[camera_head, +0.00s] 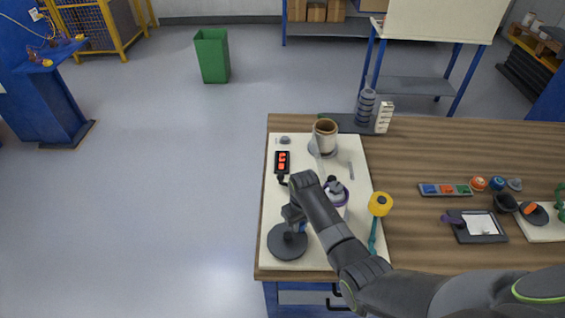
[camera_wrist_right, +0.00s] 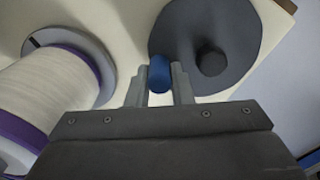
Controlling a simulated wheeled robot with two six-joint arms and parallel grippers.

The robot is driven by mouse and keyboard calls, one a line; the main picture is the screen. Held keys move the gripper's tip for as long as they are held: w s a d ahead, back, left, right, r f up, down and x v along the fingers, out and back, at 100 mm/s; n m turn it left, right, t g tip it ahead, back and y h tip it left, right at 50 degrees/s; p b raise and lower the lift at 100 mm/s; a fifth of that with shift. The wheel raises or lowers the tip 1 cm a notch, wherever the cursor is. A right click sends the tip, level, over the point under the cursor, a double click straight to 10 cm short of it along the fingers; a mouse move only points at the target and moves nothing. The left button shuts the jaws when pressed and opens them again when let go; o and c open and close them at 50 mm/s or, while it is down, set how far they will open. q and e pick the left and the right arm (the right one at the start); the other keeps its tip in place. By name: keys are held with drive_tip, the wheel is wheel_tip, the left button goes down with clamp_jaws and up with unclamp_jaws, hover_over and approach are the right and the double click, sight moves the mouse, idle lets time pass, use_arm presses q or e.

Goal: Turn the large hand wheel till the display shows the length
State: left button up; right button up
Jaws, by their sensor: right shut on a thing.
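The large hand wheel (camera_head: 283,244) is a dark grey disc at the front left of the cream board. In the right wrist view the wheel (camera_wrist_right: 238,35) has a dark hub and a blue handle knob (camera_wrist_right: 160,76) near its rim. My right gripper (camera_head: 297,222) reaches over the wheel; in the right wrist view its fingers (camera_wrist_right: 160,88) are shut on the blue knob, one on each side. The display (camera_head: 282,162) is a small black box with red digits, too small to read. My left gripper is in neither view.
A white spool with purple flanges (camera_wrist_right: 55,95) stands close beside the wheel, partly behind my arm in the head view. A beige roll (camera_head: 326,136) stands behind it, a yellow roll (camera_head: 380,204) to the right. Small parts and trays lie on the wooden table (camera_head: 430,150).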

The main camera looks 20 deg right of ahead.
drive_tip(key=shift+a, duration=0.3)
drive_tip(key=shift+w+a, duration=0.15)
drive_tip(key=shift+a, duration=0.05)
drive_tip(key=shift+f, duration=0.1)
drive_tip(key=o, duration=1)
drive_tip(key=shift+w+a, duration=0.1)
drive_tip(key=o, duration=0.4)
drive_tip(key=shift+d, duration=0.25)
drive_tip(key=shift+a+f, duration=0.1)
drive_tip(key=shift+a, duration=0.05)
drive_tip(key=shift+c, duration=0.3)
